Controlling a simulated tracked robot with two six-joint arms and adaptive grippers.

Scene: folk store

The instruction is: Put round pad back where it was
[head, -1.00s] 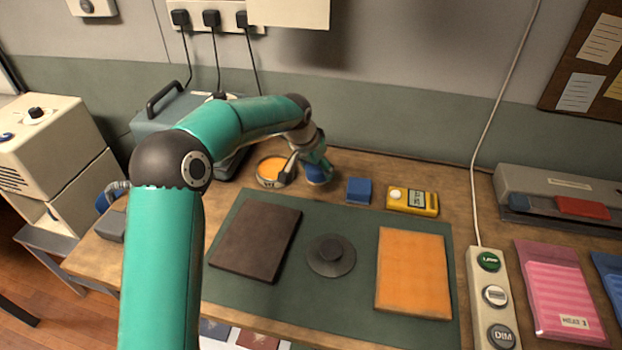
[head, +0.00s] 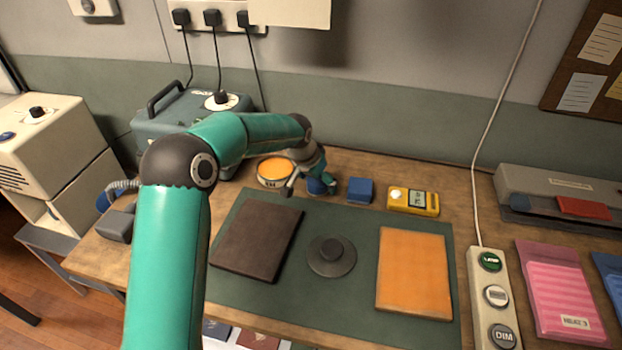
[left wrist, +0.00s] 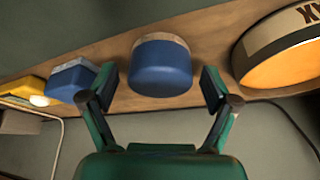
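The round pad (left wrist: 161,68) is a short blue cylinder with a tan band at one end. It stands on the back of the bench, between the orange-topped tin and the blue block, and also shows in the head view (head: 319,187), partly covered by my gripper. My left gripper (head: 311,186) is over the pad with its fingers spread, one on each side. In the left wrist view the left gripper (left wrist: 160,87) is open, with gaps between both fingers and the pad. My right gripper is in neither view.
The orange-topped tin (head: 275,172) is close left of the gripper. The blue block (head: 360,190) and yellow meter (head: 413,201) are to the right.

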